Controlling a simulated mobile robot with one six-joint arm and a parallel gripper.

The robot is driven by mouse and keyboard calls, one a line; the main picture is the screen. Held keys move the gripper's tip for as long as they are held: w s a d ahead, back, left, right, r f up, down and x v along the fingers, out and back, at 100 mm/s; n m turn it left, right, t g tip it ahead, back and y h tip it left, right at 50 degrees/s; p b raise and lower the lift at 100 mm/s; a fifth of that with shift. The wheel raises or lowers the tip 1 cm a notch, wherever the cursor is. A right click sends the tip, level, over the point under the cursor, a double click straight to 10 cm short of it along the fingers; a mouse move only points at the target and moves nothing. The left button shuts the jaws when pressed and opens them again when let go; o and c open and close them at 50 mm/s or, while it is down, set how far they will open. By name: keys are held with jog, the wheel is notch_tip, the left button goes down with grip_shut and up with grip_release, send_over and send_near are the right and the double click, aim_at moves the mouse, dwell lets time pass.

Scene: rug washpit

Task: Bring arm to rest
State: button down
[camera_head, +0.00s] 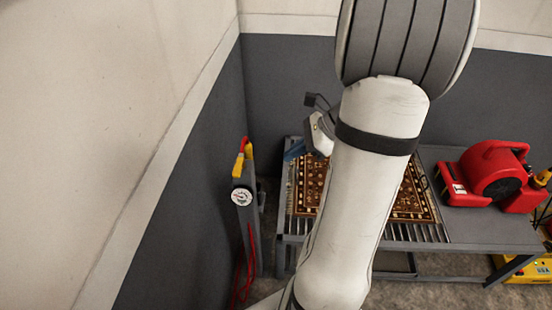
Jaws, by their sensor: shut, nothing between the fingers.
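My arm (350,200) rises through the middle of the view, with its large grey and white joint at the top. Behind it on the left, a small white and dark end part of my arm, which looks like the wrist and my gripper (318,139), shows above the left end of the slatted table (440,233). My gripper is shut and holds nothing. My arm hides most of it, and the fingertips do not show clearly. A brown patterned rug (308,186) lies on the slats, partly hidden behind my arm.
A red blower (495,175) stands on the table's right part. A grey post with a gauge (242,197), yellow fittings and a red hose (251,260) stands left of the table. A small blue thing (294,149) is by the table's back left corner. Walls close in behind and left.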

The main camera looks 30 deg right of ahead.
jog(key=shift+v, duration=0.95)
jog(key=s+a+r+n+g+h+p, duration=0.1)
jog(key=s+a+r+n+h, duration=0.3)
jog(key=a+n, duration=0.4)
jog(key=s+a+r+n+h+p, duration=0.3)
jog(key=a+n, duration=0.6)
jog(key=n, duration=0.6)
jog(key=shift+s+r+n+g+h+p, duration=0.4)
jog(key=shift+s+r+p, duration=0.3)
jog(key=shift+r, duration=0.45)
jog(key=shift+a, duration=0.1)
